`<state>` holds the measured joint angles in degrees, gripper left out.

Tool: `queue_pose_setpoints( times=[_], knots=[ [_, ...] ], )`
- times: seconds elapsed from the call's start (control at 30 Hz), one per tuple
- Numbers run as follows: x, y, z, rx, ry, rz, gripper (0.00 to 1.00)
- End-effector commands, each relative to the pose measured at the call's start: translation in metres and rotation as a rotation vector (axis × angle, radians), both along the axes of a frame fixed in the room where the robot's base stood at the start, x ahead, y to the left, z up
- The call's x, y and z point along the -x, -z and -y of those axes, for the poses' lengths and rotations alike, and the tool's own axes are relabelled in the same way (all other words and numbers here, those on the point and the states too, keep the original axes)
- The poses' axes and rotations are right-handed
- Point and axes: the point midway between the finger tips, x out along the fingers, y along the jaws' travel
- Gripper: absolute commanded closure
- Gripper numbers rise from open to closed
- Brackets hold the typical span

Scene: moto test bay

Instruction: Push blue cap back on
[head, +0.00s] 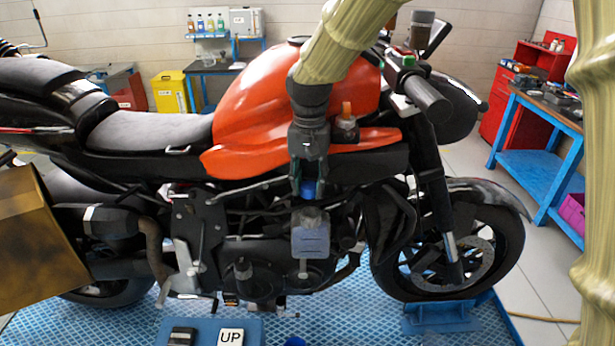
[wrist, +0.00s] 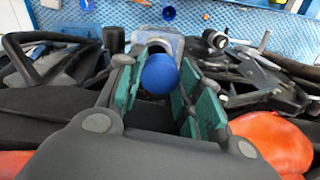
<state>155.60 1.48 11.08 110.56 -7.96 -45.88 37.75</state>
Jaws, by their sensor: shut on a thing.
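The blue cap (head: 308,186) is round and sits between the fingers of my gripper (head: 308,190), which points straight down in front of the motorcycle's side. In the wrist view the blue cap (wrist: 159,74) shows between the green finger pads of my gripper (wrist: 155,85). Just below it in the head view is a translucent grey-blue reservoir (head: 311,238) on the engine side. In the wrist view part of the reservoir (wrist: 172,43) shows behind the cap. I cannot tell whether the cap touches the reservoir's neck.
The orange tank (head: 250,105) and dark frame of the motorcycle stand close around my gripper. A blue platform with an UP button (head: 230,337) is at the bottom. A blue workbench (head: 545,150) is at the right. Another small blue round thing (head: 295,342) lies low on the blue floor.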

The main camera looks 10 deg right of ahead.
Motion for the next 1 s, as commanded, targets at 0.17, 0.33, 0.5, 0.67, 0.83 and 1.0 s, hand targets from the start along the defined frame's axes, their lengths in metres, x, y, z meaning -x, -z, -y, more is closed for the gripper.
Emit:
queue_pose_setpoints(
  times=[0.17,0.33,0.5,0.67,0.83,1.0],
  knots=[
    [0.002,0.014,0.004,0.002,0.005,-0.007,0.84],
    [0.002,0.025,0.004,0.003,0.005,-0.009,0.84],
    [0.002,0.036,0.005,0.003,0.005,-0.007,0.84],
    [0.002,0.046,0.005,0.002,0.006,-0.007,0.84],
    [0.002,0.053,0.005,0.003,0.006,-0.008,0.84],
    [0.001,0.056,0.002,0.002,0.003,-0.005,0.84]
  ],
)
